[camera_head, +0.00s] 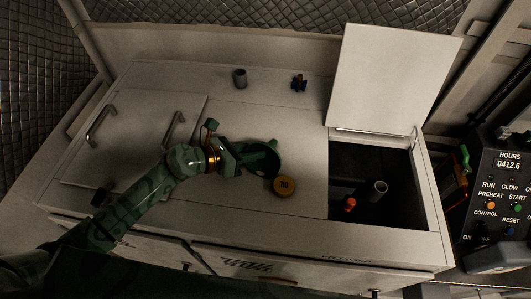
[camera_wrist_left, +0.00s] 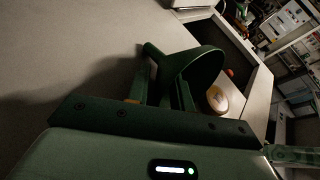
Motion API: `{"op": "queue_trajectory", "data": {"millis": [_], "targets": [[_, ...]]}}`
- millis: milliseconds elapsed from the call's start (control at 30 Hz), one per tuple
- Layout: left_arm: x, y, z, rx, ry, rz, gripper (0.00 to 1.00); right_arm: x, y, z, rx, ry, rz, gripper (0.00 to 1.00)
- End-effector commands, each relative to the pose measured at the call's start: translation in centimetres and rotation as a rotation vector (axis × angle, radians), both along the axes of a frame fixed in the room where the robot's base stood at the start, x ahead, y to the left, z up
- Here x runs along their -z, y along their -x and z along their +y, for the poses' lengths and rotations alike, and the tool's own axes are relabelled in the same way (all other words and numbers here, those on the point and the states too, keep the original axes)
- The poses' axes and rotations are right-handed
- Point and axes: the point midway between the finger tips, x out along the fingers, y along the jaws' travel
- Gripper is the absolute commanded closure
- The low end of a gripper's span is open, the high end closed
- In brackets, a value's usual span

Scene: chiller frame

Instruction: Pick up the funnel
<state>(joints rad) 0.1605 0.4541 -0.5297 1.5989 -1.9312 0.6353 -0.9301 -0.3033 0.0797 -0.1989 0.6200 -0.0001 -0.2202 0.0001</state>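The dark green funnel (camera_head: 262,160) is on or just above the pale chiller top, left of the open hatch. Its wide mouth faces away from my left gripper (camera_head: 232,157), which is right at its left side. In the left wrist view the funnel (camera_wrist_left: 203,68) is at the tips of the fingers of my left gripper (camera_wrist_left: 165,80). The two fingers stand apart with part of the funnel at or between them. I cannot tell whether they press on it. My right gripper is not in view.
A round orange-yellow cap (camera_head: 284,186) lies close to the funnel. The hatch lid (camera_head: 385,80) is up, over an open dark well (camera_head: 350,165). A control panel (camera_head: 500,190) is at right.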

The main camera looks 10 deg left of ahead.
Motion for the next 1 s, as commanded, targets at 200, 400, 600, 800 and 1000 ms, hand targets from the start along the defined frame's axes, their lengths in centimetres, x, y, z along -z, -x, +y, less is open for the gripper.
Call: {"op": "queue_trajectory", "data": {"millis": [200,400,600,800,1000], "targets": [[0.0,0.0,0.0,0.000,0.000,0.000,1.00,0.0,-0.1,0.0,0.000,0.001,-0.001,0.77],[0.0,0.0,0.0,0.000,0.000,0.000,1.00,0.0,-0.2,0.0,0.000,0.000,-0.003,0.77],[-1.1,0.0,0.1,0.001,-0.001,-0.004,1.00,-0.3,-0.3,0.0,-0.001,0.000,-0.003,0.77],[-4.7,1.2,0.1,0.004,-0.002,-0.002,1.00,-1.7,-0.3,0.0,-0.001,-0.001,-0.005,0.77],[-9.9,5.7,0.1,0.004,0.001,-0.001,1.00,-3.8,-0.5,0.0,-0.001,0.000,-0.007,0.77]]}}
